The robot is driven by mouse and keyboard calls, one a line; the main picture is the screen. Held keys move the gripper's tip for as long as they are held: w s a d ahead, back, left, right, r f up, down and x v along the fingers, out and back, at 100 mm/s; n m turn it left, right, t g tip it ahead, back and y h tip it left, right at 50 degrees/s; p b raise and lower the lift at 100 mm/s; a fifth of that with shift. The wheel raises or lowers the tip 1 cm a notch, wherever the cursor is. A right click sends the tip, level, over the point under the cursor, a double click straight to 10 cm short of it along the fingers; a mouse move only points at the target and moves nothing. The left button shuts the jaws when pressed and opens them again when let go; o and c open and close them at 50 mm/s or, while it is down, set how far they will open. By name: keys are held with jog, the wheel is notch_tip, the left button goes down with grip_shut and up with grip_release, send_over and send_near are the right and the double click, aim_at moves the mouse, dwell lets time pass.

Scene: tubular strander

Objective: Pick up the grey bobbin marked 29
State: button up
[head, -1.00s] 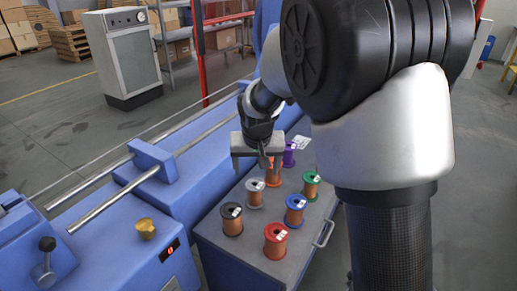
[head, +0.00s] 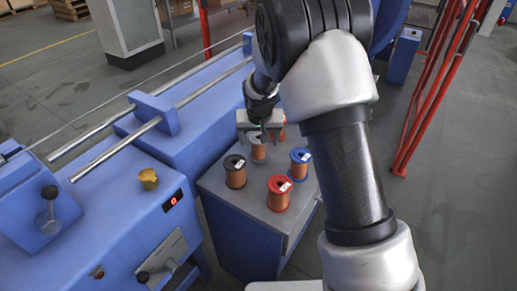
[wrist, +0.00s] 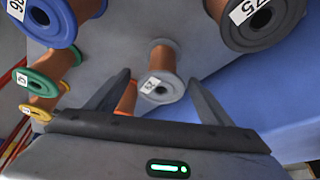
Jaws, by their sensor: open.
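The grey bobbin (wrist: 160,72) is wound with copper wire. Its label looks like 29, though it is small and turned. In the wrist view it stands between the two open fingers of my gripper (wrist: 159,78), with clear space on both sides. In the head view my gripper (head: 260,138) is over the grey bobbin (head: 258,151) and hides its upper rear part. My gripper is open and holds nothing.
Close by on the grey cabinet top (head: 247,203) stand a black bobbin (head: 235,173), a red one (head: 279,194), a blue one (head: 299,163) and a partly hidden orange one (head: 280,129). The blue machine (head: 180,147) lies left.

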jog(key=b+x, duration=0.1)
jog(key=x, duration=0.4)
jog(key=shift+s+a, duration=0.1)
jog(key=shift+s, duration=0.05)
jog(key=shift+c, duration=0.4)
jog(key=shift+r, duration=0.1)
jog(key=c, duration=1.3)
